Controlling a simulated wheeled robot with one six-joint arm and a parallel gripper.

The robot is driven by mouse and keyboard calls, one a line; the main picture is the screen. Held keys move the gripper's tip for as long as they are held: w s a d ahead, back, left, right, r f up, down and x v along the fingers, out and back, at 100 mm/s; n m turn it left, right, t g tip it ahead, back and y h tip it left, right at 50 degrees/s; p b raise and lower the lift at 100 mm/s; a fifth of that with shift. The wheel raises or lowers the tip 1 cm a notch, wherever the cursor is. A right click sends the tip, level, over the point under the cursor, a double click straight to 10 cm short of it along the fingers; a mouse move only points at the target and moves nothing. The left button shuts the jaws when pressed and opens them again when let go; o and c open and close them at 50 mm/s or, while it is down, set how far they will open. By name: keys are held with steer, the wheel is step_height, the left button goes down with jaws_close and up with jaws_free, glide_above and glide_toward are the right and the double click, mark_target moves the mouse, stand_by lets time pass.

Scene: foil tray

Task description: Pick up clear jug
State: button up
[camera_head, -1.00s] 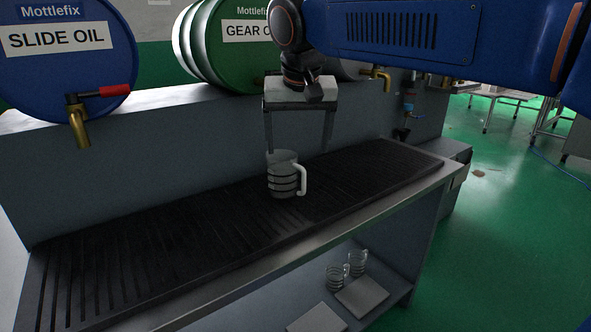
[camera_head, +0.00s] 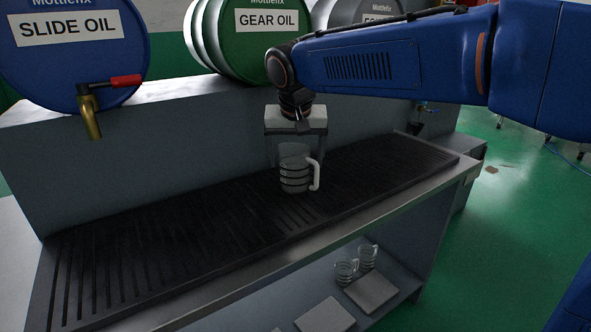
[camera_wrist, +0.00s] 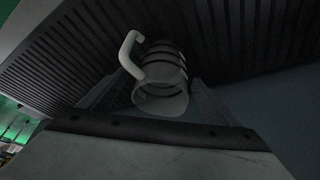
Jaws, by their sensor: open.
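A clear jug (camera_head: 295,172) with dark bands and a pale handle on its right stands upright on the black slatted drip tray (camera_head: 200,222). My gripper (camera_head: 297,160) comes down from above with its fingers apart, one on each side of the jug's upper part. In the wrist view the jug (camera_wrist: 162,80) lies between the two fingers (camera_wrist: 155,100), its open rim towards the palm and its handle at upper left. The fingers look close to the jug's sides, but I cannot tell whether they touch it.
A blue slide oil drum (camera_head: 70,55) with a brass tap (camera_head: 90,115) and a green gear oil drum (camera_head: 255,40) lie behind the tray. Two more clear jugs (camera_head: 357,262) stand on the shelf below, near pale square pads (camera_head: 371,292). Green floor lies right.

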mark_target(295, 171)
steer(key=shift+x, duration=3.2)
steer(key=shift+w+a+r, duration=0.1)
steer(key=shift+w+a, duration=0.05)
steer(key=c, duration=1.2)
steer(key=shift+c, duration=0.2)
